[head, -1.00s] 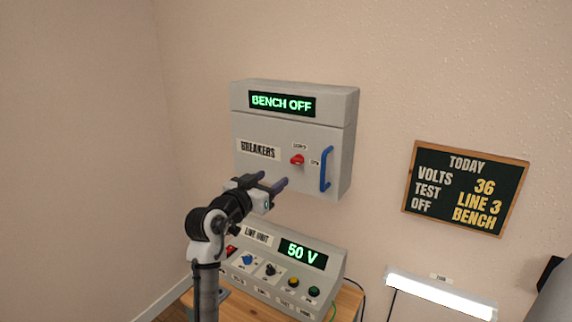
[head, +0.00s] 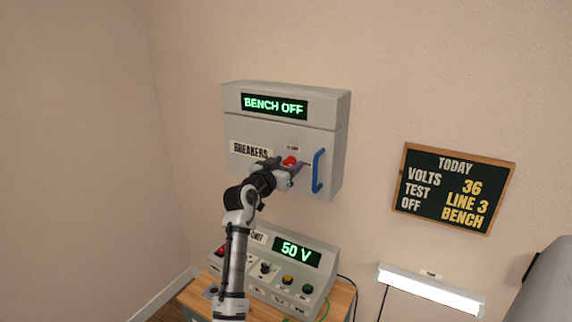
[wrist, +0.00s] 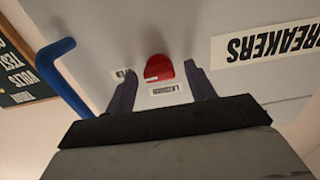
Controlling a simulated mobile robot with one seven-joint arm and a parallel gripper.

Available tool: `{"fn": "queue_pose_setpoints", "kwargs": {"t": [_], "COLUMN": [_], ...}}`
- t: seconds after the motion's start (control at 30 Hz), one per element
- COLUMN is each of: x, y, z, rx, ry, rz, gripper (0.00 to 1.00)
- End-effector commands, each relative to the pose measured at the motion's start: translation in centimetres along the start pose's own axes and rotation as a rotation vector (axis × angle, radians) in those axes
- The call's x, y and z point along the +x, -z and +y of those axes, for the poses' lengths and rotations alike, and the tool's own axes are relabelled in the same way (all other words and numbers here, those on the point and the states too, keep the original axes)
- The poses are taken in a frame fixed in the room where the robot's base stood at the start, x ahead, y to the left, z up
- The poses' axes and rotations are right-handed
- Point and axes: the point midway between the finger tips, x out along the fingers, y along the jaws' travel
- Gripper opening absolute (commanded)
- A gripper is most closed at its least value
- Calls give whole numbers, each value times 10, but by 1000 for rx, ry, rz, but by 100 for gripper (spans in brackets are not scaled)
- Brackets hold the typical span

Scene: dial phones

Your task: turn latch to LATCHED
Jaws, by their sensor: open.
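The red latch knob (head: 289,161) is on the front of the grey breaker box (head: 240,134), left of the blue door handle (head: 318,171). In the wrist view the red latch (wrist: 159,68) shows between and just beyond the two fingertips. A small label (wrist: 164,90) sits beside it, and another small label (wrist: 122,73) lies near one finger; their words are hard to read. My gripper (head: 287,166) is open at the latch, with a finger on either side. I cannot tell whether the fingers touch it. The gripper also shows in the wrist view (wrist: 160,84).
The blue handle (wrist: 57,62) stands out close to one finger. Below is the line unit (head: 322,262), reading 50 V, on a wooden table (head: 343,296). A chalkboard (head: 455,188) and a lit lamp (head: 430,289) are at the right. The box display (head: 274,105) reads BENCH OFF.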

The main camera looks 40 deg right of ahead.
Motion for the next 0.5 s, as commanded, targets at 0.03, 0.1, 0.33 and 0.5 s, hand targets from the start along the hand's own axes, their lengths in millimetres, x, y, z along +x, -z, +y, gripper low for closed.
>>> {"fn": "queue_pose_setpoints", "kwargs": {"t": [0.03, 0.1, 0.33, 0.5], "x": [0, 0, 0, 0], "y": [0, 0, 0, 0], "z": [0, 0, 0, 0], "rx": [0, 0, 0, -1], "ry": [0, 0, 0, 0], "rz": [0, 0, 0, 0], "gripper": [55, 51, 20, 10]}}
